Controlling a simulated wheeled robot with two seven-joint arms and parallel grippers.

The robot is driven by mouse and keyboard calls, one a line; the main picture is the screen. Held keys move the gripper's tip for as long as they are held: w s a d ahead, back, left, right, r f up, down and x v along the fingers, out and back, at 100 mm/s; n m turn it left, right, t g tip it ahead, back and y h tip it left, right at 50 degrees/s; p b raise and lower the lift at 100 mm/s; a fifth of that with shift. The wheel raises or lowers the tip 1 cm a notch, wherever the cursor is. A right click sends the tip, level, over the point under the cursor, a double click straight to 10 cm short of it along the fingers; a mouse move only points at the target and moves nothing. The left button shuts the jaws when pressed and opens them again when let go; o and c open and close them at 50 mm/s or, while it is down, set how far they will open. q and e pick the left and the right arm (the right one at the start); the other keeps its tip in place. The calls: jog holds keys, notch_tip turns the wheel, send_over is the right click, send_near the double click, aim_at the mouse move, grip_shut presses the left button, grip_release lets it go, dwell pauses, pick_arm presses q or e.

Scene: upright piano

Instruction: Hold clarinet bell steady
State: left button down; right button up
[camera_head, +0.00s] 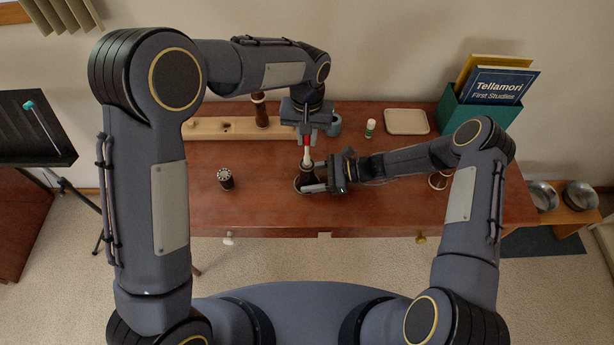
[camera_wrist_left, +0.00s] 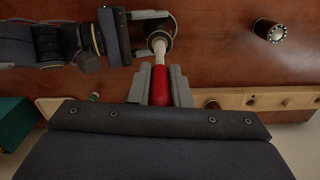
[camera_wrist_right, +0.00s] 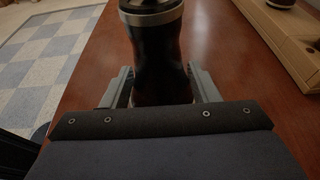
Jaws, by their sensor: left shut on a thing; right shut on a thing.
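The dark clarinet bell (camera_head: 299,184) stands over the middle of the table. In the right wrist view the bell (camera_wrist_right: 157,50) is black with silver rings, and my right gripper (camera_wrist_right: 162,88) has a finger on each side of it. My right gripper (camera_head: 314,177) is shut on the bell from the right. My left gripper (camera_head: 306,136) is above it, shut on the red handle (camera_wrist_left: 160,86) of a tool. The tool's pale shaft (camera_wrist_left: 159,48) points to the bell's open end. Whether its tip is inside or touching the rim is hard to tell.
A dark clarinet piece (camera_head: 226,179) stands left on the table (camera_head: 380,215). The front left is clear.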

pick_arm(q)
jog(key=shift+r, duration=3.05)
pick_arm(e)
jog(key=shift+s+d+f, duration=0.1)
jog(key=shift+f, duration=0.1)
jog(key=o, duration=1)
jog(key=shift+o, duration=0.8)
jog(key=shift+r, duration=0.1)
jog(key=v, duration=1.2)
